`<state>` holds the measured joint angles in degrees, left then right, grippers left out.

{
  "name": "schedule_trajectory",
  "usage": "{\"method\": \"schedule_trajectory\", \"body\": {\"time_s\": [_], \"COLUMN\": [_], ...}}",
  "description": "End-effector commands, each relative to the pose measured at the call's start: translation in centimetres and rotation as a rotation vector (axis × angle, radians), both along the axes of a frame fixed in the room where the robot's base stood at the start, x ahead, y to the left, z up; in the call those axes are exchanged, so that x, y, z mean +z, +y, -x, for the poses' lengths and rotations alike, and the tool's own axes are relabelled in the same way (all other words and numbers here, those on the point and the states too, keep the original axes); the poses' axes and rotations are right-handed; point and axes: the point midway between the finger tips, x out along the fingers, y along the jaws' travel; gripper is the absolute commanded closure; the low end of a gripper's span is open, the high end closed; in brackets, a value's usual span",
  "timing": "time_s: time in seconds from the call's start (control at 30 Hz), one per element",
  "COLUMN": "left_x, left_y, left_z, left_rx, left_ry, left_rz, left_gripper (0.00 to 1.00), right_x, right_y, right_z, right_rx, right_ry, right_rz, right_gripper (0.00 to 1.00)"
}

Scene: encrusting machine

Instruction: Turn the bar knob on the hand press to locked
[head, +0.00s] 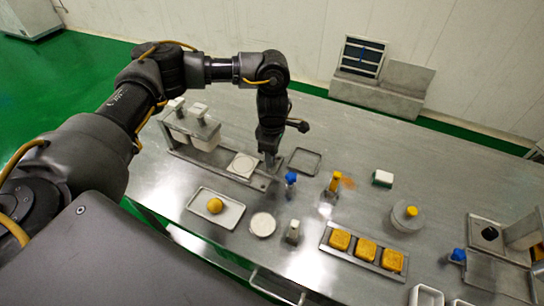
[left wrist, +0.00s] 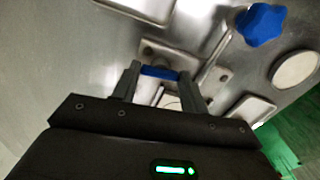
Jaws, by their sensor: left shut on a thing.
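The blue bar knob (left wrist: 158,72) sits on a small metal plate and shows between the two fingers of my left gripper (left wrist: 161,77) in the left wrist view. The fingers are shut on the bar, one at each end. In the head view my left gripper (head: 269,160) points down at the right end of a long metal base (head: 258,182), which seems to be the hand press. The knob is hidden behind the gripper there, and its locked mark cannot be made out. My right gripper is not in view.
A blue star knob (head: 291,178) stands just right of the gripper. Near it are an empty tray (head: 305,161), a yellow-topped post (head: 334,184), a tray with a yellow ball (head: 231,221) and a round white dish (head: 263,225).

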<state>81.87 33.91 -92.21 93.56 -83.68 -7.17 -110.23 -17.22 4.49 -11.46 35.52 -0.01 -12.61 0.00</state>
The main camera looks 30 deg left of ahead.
Motion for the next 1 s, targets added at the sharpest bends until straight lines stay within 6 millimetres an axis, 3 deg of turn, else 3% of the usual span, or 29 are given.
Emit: {"method": "schedule_trajectory", "body": {"time_s": [0.3,0.87,0.9,1.0], "left_x": [-0.07,-0.01,-0.01,-0.01], "left_y": [-0.08,-0.12,-0.12,-0.1], "left_z": [-0.04,0.0,0.0,0.0], "left_rx": [-0.117,-0.142,-0.142,-0.141], "left_ry": [-0.001,0.0,0.0,0.0], "left_rz": [0.002,0.002,0.002,0.002], "left_gripper": [0.79,0.79,0.51,0.38], "right_x": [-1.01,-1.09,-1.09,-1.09], "right_y": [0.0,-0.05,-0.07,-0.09], "right_z": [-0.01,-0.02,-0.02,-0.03], "right_rx": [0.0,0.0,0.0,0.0], "right_ry": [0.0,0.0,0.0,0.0], "right_rz": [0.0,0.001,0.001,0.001], "right_gripper": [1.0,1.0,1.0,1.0]}}
